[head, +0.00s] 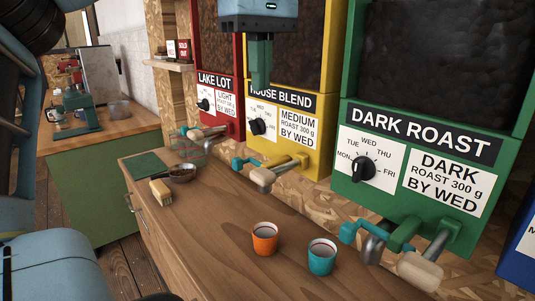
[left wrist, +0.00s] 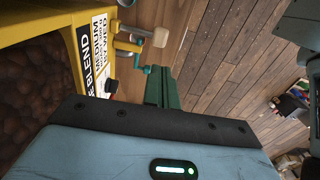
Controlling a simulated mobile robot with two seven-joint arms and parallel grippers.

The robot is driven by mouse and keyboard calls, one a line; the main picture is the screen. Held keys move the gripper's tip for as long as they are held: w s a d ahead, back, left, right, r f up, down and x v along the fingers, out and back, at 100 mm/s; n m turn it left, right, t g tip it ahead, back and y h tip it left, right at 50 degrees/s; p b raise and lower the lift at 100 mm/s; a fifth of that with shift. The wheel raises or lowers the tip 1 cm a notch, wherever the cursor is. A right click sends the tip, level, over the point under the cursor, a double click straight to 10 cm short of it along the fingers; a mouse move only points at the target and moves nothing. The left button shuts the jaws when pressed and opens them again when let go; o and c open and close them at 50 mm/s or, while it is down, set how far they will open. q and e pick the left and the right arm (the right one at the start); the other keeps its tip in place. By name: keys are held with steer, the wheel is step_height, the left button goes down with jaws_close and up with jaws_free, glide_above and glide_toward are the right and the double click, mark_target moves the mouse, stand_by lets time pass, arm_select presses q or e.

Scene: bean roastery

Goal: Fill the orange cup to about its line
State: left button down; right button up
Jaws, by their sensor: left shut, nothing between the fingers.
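The orange cup (head: 264,245) stands upright on the wooden counter, left of a teal cup (head: 321,262). Its inside looks pale, and I cannot make out a line or any beans in it. My left gripper (head: 260,84) points down in front of the yellow House Blend dispenser (head: 315,150), well above the counter and apart from the cups. Its green fingers are shut and empty; they also show in the left wrist view (left wrist: 160,72), near the yellow dispenser's side (left wrist: 85,45). My right gripper is not in view.
A red Lake Lot dispenser (head: 210,92) and a green Dark Roast dispenser (head: 385,195) flank the yellow one. Their spouts and wooden handles jut over the counter (head: 200,235). The counter's front middle is clear.

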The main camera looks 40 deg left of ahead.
arm_select(q)
steer(key=shift+d, duration=0.2)
glide_toward(261, 171)
step_height(261, 171, down, 6)
steer(key=shift+d+r+p, duration=0.1)
steer(key=shift+p, duration=0.3)
steer(key=shift+f, duration=0.5)
steer(key=shift+f, duration=0.1)
